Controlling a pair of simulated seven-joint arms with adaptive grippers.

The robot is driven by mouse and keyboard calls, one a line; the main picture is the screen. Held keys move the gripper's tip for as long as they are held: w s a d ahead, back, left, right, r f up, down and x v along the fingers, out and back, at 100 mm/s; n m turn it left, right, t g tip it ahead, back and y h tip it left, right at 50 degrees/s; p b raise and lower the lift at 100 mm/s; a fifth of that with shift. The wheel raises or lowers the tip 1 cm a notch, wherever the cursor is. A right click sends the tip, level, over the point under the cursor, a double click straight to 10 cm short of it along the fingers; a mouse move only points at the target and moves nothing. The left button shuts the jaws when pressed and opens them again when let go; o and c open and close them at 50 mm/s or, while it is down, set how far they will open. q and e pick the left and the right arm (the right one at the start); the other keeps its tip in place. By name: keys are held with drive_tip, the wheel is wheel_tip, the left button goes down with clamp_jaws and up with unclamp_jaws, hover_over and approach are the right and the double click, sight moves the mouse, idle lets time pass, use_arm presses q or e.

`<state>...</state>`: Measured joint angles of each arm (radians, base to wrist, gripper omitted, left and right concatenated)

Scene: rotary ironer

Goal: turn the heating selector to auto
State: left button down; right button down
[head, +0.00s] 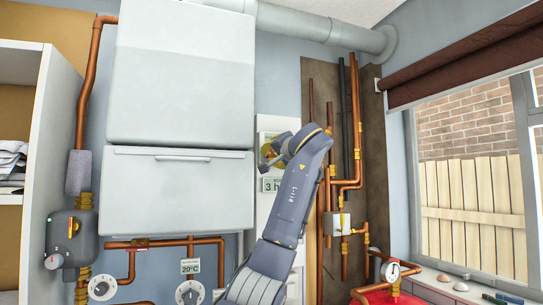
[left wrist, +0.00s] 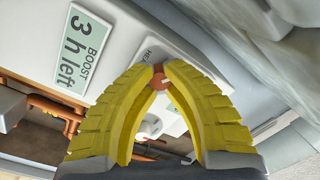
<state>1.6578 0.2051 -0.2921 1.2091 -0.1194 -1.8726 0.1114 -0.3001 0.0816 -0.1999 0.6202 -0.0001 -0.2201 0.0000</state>
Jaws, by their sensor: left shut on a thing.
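My left gripper (head: 268,153) is at the white control panel (head: 265,214) on the wall, right of the big white boiler casing. In the left wrist view its yellow fingers (left wrist: 159,74) close on a small orange-red piece (left wrist: 160,82) beside a label starting "HE", which looks like the heating selector. The fingers and wrist hide most of the selector, and its setting cannot be read. My right gripper is not in view.
A display reading "BOOST 3 h left" (left wrist: 80,60) is beside the fingers. The boiler casing (head: 180,75) stands left of the gripper. Copper pipes (head: 356,130) run on the right, with a window (head: 475,180) beyond. Dials (head: 102,287) sit low on the left.

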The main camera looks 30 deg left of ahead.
use_arm(q)
drive_tip(key=m, duration=0.5)
drive_tip(key=shift+f+t, duration=0.1)
drive_tip(key=shift+t, duration=0.2)
drive_tip(key=m, duration=0.6)
idle(0.4)
drive_tip(key=c, duration=1.2)
unclamp_jaws()
drive_tip(key=v, duration=1.2)
drive_tip(key=shift+f, duration=0.1)
